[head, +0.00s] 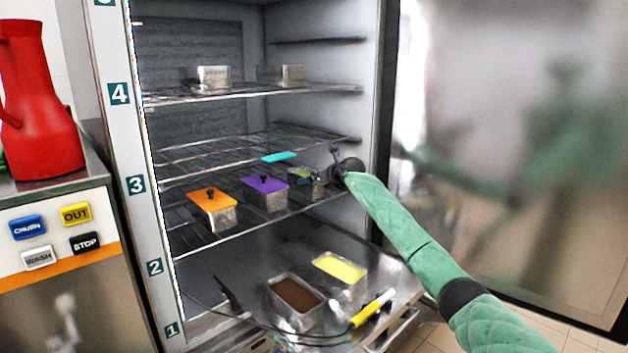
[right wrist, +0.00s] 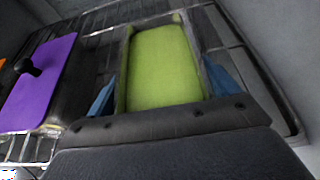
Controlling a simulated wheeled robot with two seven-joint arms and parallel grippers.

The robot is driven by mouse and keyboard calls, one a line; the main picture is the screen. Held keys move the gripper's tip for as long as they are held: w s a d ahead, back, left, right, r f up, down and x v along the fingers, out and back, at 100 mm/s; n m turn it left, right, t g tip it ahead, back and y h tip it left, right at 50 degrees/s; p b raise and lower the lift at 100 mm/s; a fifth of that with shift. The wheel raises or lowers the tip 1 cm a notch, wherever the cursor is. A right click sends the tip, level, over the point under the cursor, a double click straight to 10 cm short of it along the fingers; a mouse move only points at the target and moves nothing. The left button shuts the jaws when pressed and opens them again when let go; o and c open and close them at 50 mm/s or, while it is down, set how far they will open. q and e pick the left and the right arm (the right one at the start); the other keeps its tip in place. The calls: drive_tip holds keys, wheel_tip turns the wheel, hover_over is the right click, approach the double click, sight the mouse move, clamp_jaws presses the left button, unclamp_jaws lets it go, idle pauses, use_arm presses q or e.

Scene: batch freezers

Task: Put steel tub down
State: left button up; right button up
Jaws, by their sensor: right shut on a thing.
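The steel tub, filled with green, shows in the right wrist view (right wrist: 162,68) between the two blue fingers of my right gripper (right wrist: 160,92). In the head view the tub (head: 300,174) is small and partly hidden by my right gripper (head: 318,180). My right gripper is shut on the tub inside the freezer, at the right end of a wire shelf (head: 215,240). The tub is to the right of a purple-lidded tub (head: 265,188). I cannot tell whether its base touches the shelf. My left gripper is out of view.
An orange-lidded tub (head: 212,205) stands left on the same shelf. A cyan lid (head: 279,157) lies behind. Two steel tubs stand on the upper shelf (head: 180,97). Below, a brown-filled tub (head: 295,294), a yellow-filled tub (head: 340,267) and a yellow-handled tool (head: 371,309) rest on a steel surface.

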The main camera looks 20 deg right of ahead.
drive_tip(key=o, duration=1.2)
drive_tip(key=shift+o, duration=0.2)
drive_tip(key=shift+r, duration=0.2)
